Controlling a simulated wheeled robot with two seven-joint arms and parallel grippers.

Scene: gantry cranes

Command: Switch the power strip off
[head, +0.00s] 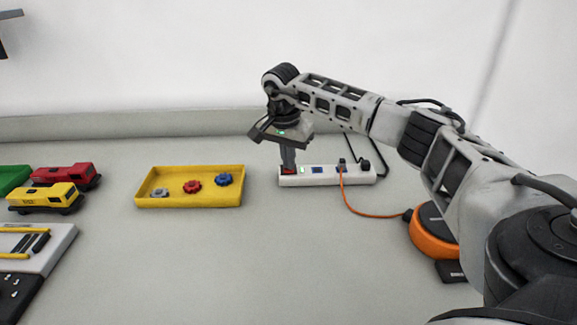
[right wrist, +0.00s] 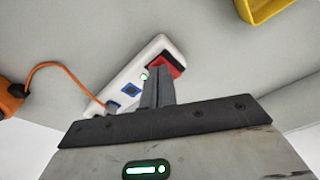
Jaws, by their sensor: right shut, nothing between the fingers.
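The white power strip (head: 325,176) lies on the grey table near the back, right of centre. A red rocker switch (head: 288,170) is at its left end, beside a small green light and a blue socket. My right gripper (head: 288,168) points down with its fingers together, right at the switch. In the right wrist view the fingertips (right wrist: 155,72) overlap the edge of the red switch (right wrist: 170,64). The green light (right wrist: 144,76) on the strip (right wrist: 130,75) is lit. I cannot tell whether the fingertips touch the switch. My left gripper is not in view.
An orange cord (head: 352,208) runs from a plug on the strip to an orange and black round device (head: 432,232) at the right. A yellow tray (head: 190,201) with knobs stands left of the strip. Toy locomotives (head: 66,176) are farther left. The table's middle is clear.

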